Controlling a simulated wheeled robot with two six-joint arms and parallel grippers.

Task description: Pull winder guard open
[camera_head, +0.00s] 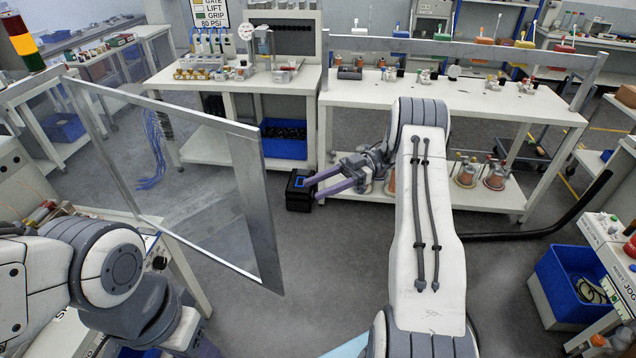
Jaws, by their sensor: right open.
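The winder guard is a clear panel in a grey metal frame (256,205) at left centre. It stands upright at an angle over the floor, its broad metal edge toward the middle of the picture. My right gripper (312,188) is open and empty, with its two fingers pointing left. It appears to the right of the guard's metal edge, with a visible gap between them in the picture. No handle is clearly visible on the guard. My left arm shows at the lower left, but its gripper cannot be made out.
A black box (299,191) appears just behind my right fingertips. Two white workbenches (455,98) with small parts stand at the back. A blue bin (572,284) is at the lower right. Grey floor (270,325) is open between the guard and my right arm.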

